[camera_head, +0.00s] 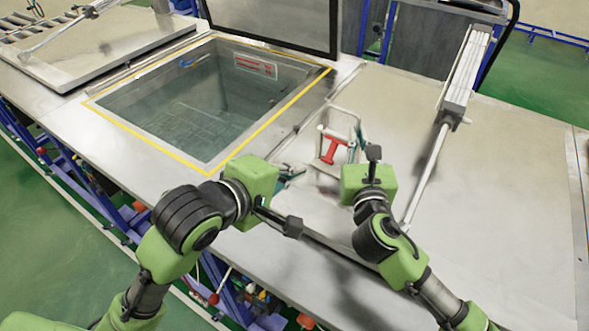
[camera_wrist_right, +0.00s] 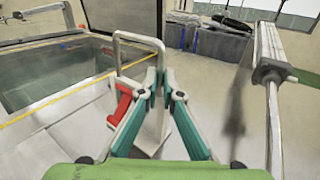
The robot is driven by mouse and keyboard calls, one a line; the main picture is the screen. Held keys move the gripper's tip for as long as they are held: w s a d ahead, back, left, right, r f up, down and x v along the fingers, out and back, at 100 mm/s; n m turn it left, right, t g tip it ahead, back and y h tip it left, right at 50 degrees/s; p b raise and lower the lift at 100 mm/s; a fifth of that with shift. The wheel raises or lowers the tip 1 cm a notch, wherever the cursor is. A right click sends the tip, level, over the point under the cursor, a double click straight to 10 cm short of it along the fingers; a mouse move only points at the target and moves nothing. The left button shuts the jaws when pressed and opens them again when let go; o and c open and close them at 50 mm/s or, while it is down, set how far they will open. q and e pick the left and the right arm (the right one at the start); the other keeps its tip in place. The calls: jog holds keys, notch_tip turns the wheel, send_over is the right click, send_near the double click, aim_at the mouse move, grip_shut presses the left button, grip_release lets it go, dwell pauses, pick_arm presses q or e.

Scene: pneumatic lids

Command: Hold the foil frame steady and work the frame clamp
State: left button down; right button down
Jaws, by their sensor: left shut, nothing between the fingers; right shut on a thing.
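The frame clamp (camera_head: 338,139), a pale metal loop with a red handle, stands on the metal table right of the pit. In the right wrist view its pale loop (camera_wrist_right: 138,36) stands upright and its red handle (camera_wrist_right: 120,104) is left of the fingers. My right gripper (camera_head: 359,132) is shut on the right side of the loop; its teal fingers (camera_wrist_right: 160,82) hide part of it. My left gripper (camera_head: 297,173) is shut and empty, just left of the clamp and apart from it. I cannot tell which part is the foil frame.
A yellow-edged pit (camera_head: 200,110) lies to the left, with a dark raised lid frame (camera_head: 280,22) behind it. A pneumatic cylinder (camera_head: 466,72) with a long rod slopes along my right arm. The table (camera_head: 525,150) further right is clear.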

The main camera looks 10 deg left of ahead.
jog(key=c, duration=2.2)
grip_release()
jog(key=shift+o, duration=0.2)
